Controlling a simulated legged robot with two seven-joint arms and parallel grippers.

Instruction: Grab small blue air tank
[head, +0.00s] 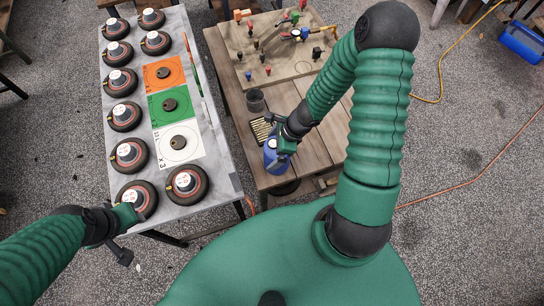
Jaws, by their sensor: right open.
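The small blue air tank (271,161) is at the near left edge of the wooden table (318,135). My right arm reaches over the table, and my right gripper (281,147) is at the tank's top right side. The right gripper is open; its fingers overlap the tank in the picture, and I cannot tell whether they touch it. The gripper hides part of the tank. My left gripper (126,232) is at the near end of the grey table, close to a wheel; its jaw opening is not clear.
The long grey table (200,120) holds several black wheels (130,154) and orange, green and white squares. A dark cup (255,100) stands beyond the tank. A board (275,50) with colourful parts lies at the back. Hoses cross the floor at right, near a blue bin (522,42).

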